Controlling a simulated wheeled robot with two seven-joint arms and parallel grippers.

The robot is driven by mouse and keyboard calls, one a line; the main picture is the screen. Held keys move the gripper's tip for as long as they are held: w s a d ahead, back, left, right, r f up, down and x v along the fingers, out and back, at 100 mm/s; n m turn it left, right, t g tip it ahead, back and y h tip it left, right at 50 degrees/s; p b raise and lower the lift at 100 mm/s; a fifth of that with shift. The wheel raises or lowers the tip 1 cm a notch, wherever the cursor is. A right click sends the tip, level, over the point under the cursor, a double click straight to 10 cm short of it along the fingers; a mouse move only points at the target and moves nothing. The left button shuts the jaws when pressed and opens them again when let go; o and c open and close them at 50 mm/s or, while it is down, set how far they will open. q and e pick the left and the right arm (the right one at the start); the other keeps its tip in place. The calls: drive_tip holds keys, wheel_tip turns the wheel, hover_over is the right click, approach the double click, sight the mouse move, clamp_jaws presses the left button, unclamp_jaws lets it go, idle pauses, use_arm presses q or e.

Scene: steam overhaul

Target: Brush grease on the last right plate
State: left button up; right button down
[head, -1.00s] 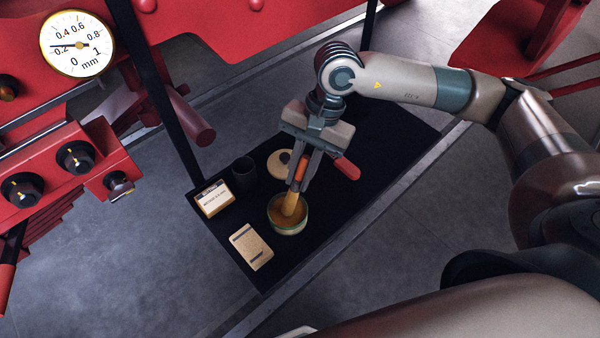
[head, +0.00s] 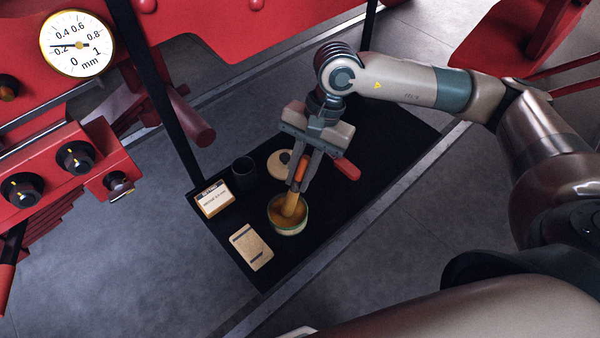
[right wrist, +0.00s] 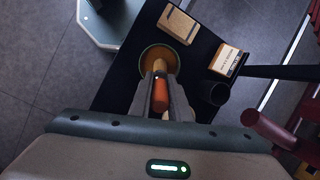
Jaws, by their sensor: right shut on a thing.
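My right gripper (head: 301,172) is shut on a brush (head: 290,203) with an orange grip and a pale wooden lower part. The brush points down, and its lower end is in the grease pot (head: 289,226), a small round tin with amber grease inside. The brush's tip is hidden in the pot. In the right wrist view the brush's orange handle (right wrist: 160,93) sits between the fingers, with the grease pot (right wrist: 146,54) beyond it. I cannot tell which part is the right plate. My left gripper is not in view.
The black bench top (head: 385,150) also holds a dark cup (head: 244,172), a round pale lid (head: 276,166), a white-labelled box (head: 213,198), a tan packet (head: 250,247) and a red-handled tool (head: 346,168). A dark post (head: 165,110) and red machinery with a dial gauge (head: 77,44) stand left.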

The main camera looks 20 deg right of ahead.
sight(300, 163)
drive_tip(key=shift+r, duration=0.6)
drive_tip(key=shift+r+p, duration=0.6)
drive_tip(key=shift+r, duration=2.25)
drive_tip(key=shift+w+d+f, duration=0.1)
drive_tip(key=shift+f, duration=0.05)
drive_tip(key=shift+w+d+f+n+b, duration=0.2)
drive_tip(key=shift+w+f+n+b, duration=0.25)
drive_tip(key=shift+b, duration=0.25)
drive_tip(key=w+d+f+n+g+h+b, duration=0.2)
drive_tip(key=w+d+n+b, duration=0.1)
drive_tip(key=n+b, duration=0.4)
drive_tip(key=shift+w+d+f+n, duration=0.4)
drive_tip(key=shift+w+n, duration=0.35)
drive_tip(key=shift+w, duration=0.15)
